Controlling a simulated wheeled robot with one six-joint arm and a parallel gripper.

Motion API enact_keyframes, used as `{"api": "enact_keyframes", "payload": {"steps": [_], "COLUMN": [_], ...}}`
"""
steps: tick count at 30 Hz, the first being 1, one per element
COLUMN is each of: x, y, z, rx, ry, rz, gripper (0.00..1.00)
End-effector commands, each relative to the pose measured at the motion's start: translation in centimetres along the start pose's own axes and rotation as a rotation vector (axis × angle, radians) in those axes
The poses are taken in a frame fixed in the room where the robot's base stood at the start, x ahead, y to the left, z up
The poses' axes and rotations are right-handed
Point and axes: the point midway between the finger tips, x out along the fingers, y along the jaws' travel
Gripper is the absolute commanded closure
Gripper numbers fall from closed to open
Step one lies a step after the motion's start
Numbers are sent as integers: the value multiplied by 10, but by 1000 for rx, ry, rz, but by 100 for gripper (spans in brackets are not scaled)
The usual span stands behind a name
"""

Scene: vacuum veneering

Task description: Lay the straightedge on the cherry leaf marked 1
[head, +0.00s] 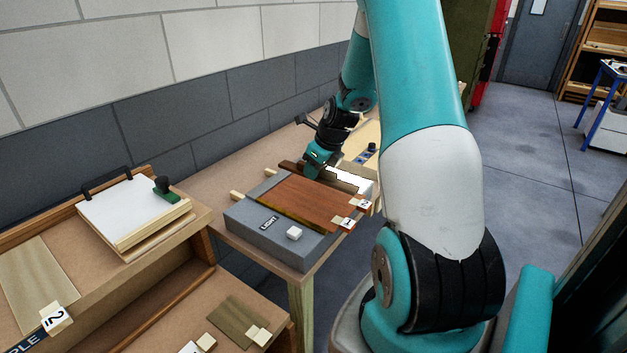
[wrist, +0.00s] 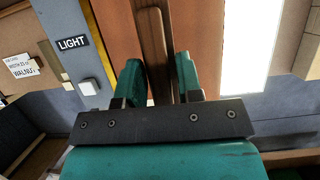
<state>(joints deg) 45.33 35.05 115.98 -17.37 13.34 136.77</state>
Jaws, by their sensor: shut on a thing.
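My gripper (head: 318,168) is at the far side of the grey light box (head: 245,222). In the wrist view its teal fingers (wrist: 159,85) are shut on a long brown wooden bar (wrist: 153,45), which I take to be the straightedge. The bar shows as a dark strip (head: 291,166) in the head view. A red-brown cherry leaf (head: 305,200) lies on the box, with small white tags at its right end, one apparently marked 1 (head: 346,222). In the wrist view the bar is over the leaf (wrist: 200,35). I cannot tell whether they touch.
A bright lit panel (wrist: 250,40) shows beside the leaf. A white switch (head: 294,233) is on the box near its LIGHT label (head: 269,223). A white-topped board stack (head: 130,208) with a green-handled tool (head: 165,188) stands at left. The wall runs close behind the bench.

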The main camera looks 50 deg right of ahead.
Motion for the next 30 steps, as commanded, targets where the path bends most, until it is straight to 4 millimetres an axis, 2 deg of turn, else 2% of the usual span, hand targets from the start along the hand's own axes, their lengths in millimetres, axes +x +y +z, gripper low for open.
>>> {"api": "enact_keyframes", "payload": {"steps": [2, 19, 30], "x": [8, 6, 39], "y": [0, 2, 2], "z": [-3, 2, -12], "rx": [-1, -3, -3], "ry": [-1, -5, -5], "rz": [0, 3, 4], "gripper": [100, 100, 100]}}
